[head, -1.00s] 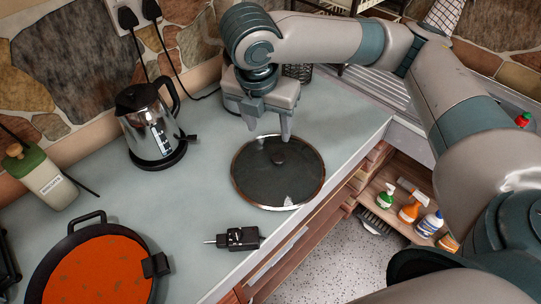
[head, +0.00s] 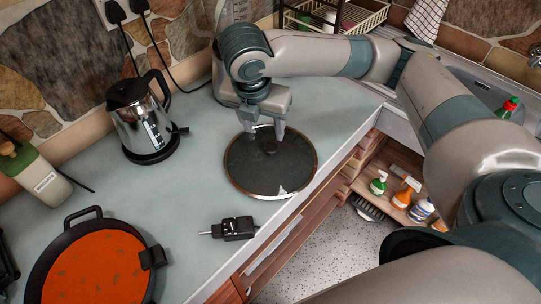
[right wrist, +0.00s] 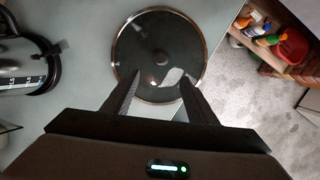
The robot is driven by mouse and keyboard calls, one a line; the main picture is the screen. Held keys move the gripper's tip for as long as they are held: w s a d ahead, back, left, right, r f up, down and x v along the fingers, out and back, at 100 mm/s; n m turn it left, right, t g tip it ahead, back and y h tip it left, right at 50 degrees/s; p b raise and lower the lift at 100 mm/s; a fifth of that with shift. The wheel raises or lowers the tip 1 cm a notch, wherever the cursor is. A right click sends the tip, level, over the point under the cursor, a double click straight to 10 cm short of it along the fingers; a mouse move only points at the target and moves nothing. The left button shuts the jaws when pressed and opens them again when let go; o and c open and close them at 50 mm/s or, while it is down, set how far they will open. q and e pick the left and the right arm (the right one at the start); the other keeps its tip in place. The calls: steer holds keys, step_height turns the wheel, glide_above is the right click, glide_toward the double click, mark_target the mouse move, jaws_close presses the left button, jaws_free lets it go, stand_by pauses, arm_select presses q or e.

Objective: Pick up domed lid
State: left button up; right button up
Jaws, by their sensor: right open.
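My left gripper is not in view.
A kettle (head: 145,125) stands at the back left. An orange pan (head: 95,268) lies front left, with a small black device (head: 235,228) between it and the lid. The counter edge runs right of the lid, above a shelf with several bottles (head: 400,196).

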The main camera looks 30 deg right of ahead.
steer(key=p, duration=0.1)
glide_above(270, 147)
steer(key=s+a, duration=0.2)
steer(key=shift+s+a+f+x, duration=0.1)
steer(key=shift+s+a+x, duration=0.1)
steer(key=shift+x, duration=0.9)
steer(key=shift+s+a+f+x, duration=0.1)
steer(key=shift+a+x, duration=0.1)
steer(key=shift+x, duration=0.9)
steer(key=shift+s+a+x, duration=0.15)
steer(key=shift+a+x, duration=0.1)
steer(key=shift+x, duration=0.85)
steer(key=shift+w+d+f+p, duration=0.15)
steer(key=shift+d+f+p, duration=0.2)
steer(key=shift+p, duration=0.25)
steer(key=p+x, duration=0.1)
steer(key=x, duration=0.2)
steer(key=shift+w+d, duration=0.1)
steer(key=shift+d, duration=0.1)
steer(key=shift+w+d+f, duration=0.1)
steer(key=shift+f, duration=0.5)
steer(key=shift+r, duration=0.1)
jaws_close()
